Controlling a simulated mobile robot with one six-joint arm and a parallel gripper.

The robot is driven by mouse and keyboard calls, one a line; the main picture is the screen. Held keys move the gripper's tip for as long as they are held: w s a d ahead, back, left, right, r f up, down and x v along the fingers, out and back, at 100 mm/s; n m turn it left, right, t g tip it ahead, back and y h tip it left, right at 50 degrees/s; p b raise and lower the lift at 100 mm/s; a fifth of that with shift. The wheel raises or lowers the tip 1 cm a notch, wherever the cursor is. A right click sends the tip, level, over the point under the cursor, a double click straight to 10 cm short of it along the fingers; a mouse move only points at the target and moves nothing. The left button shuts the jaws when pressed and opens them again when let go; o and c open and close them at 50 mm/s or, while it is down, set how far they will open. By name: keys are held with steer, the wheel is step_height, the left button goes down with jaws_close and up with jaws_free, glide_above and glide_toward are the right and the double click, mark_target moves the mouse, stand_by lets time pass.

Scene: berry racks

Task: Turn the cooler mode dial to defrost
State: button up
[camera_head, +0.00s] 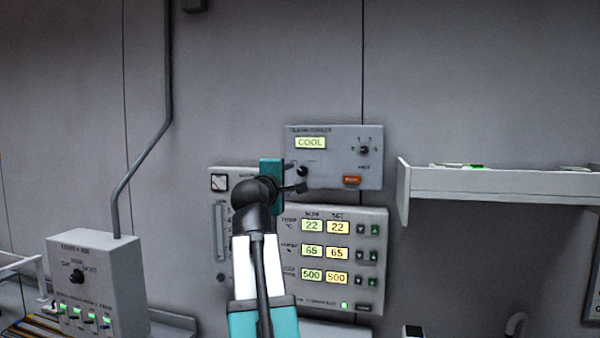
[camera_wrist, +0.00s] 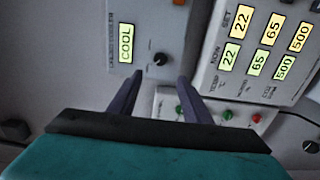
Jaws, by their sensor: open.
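The cooler panel (camera_head: 335,140) is a grey box on the wall with a green display (camera_head: 310,142) reading COOL. Its black mode dial (camera_head: 302,171) sits below the display, and in the wrist view the dial (camera_wrist: 160,59) appears beside the display (camera_wrist: 126,43). My gripper (camera_wrist: 159,80) is open, with one dark finger on each side of the line toward the dial. The dial shows just beyond the fingertips, with nothing held. I cannot tell whether a finger touches it. In the head view my arm comes from below, and its wrist hides part of the panel's left edge.
The cooler box also has a smaller knob (camera_head: 364,150) and an orange button (camera_head: 352,180). Below is a climate panel (camera_head: 384,225) with numeric displays and arrow buttons. A white shelf (camera_head: 480,181) projects at right; a grey switch box (camera_head: 120,260) stands at lower left.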

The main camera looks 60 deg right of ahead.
mark_target(302, 172)
steer(key=shift+d, duration=0.15)
steer(key=p+x, duration=0.5)
steer(key=x, duration=0.7)
steer(key=shift+r, duration=0.1)
steer(key=shift+x, duration=0.8)
steer(key=c, duration=1)
steer(key=shift+f, duration=0.2)
steer(key=shift+c, duration=0.2)
